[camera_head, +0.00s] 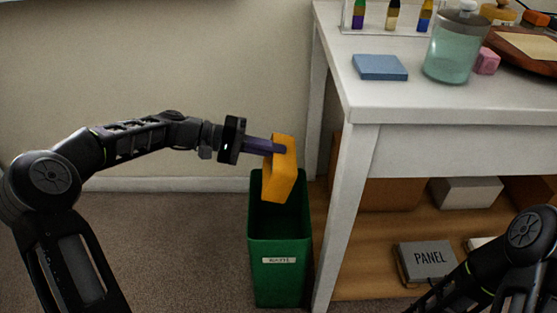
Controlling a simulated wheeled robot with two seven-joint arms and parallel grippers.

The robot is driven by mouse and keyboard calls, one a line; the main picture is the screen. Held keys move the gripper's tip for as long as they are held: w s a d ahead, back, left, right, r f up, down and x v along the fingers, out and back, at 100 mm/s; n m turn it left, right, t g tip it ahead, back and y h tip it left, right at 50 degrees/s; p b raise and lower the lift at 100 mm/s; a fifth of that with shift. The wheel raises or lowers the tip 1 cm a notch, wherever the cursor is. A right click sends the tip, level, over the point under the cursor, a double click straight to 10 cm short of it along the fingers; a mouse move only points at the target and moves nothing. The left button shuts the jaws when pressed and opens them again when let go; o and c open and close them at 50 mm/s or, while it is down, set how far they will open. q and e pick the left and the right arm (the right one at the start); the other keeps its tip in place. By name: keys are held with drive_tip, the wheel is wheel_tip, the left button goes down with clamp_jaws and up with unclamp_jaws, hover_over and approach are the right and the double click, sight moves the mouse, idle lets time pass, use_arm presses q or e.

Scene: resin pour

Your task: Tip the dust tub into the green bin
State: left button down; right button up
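The dust tub (281,172) is a yellow-orange box, held tilted over the mouth of the green bin. The green bin (279,248) stands on the floor beside the table and carries a white label. My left gripper (273,147) reaches in from the left and its purple fingers are shut on the tub near its upper edge. The tub's inside and anything in it are hidden. My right arm shows at the lower right, but its gripper is out of the picture.
A white table (440,98) stands right of the bin. On it are a blue block (380,67), a glass jar (453,48), a pink block (487,61) and small bottles. The lower shelf holds boxes and a grey PANEL box (427,262). Carpet left of the bin is clear.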

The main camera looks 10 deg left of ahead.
use_arm(q)
drive_tip(key=h+b, duration=0.1)
drive_tip(key=a+f+t+h+b, duration=0.1)
drive_tip(key=h+b, duration=0.1)
drive_tip(key=a+h+b, duration=0.1)
drive_tip(key=shift+s+a+f+b, duration=0.1)
drive_tip(key=shift+s+f+b, duration=0.15)
drive_tip(key=shift+f+b, duration=0.15)
drive_tip(key=shift+s+a+h+b, duration=0.1)
drive_tip(key=shift+a+h+b, duration=0.2)
drive_tip(key=shift+h+b, duration=0.5)
drive_tip(key=shift+a+r+t+h, duration=0.2)
drive_tip(key=shift+t+h, duration=0.1)
drive_tip(key=shift+h, duration=0.3)
drive_tip(key=shift+d, duration=0.1)
